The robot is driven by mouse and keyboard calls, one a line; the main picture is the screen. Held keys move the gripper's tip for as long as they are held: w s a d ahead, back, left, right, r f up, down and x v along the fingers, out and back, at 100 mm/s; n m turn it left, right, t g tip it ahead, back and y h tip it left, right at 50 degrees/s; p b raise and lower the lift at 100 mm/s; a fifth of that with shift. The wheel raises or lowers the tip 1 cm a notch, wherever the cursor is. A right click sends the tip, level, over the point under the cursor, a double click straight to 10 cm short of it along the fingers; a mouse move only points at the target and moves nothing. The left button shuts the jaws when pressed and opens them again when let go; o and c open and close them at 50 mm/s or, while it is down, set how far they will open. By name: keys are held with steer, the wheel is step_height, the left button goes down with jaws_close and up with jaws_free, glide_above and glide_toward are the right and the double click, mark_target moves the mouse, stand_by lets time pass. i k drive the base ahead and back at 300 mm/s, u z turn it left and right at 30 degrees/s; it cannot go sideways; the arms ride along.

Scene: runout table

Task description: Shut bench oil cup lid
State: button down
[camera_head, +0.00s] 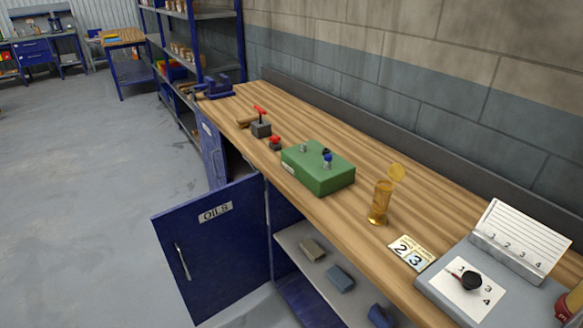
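The bench oil cup (379,204) is an amber, see-through cylinder standing upright on the wooden bench top, right of the green box. Its round amber lid (396,172) stands raised at the cup's upper right side, so the cup is open. My gripper is not in the head view, and nothing covers the cup or its lid.
A green box (318,172) with knobs sits left of the cup. The blue "OILS" cabinet door (215,250) hangs open below the bench (350,225). A block wall runs behind.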

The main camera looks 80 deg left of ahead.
mark_target(396, 172)
steer(key=u, duration=2.95)
steer(key=i, duration=1)
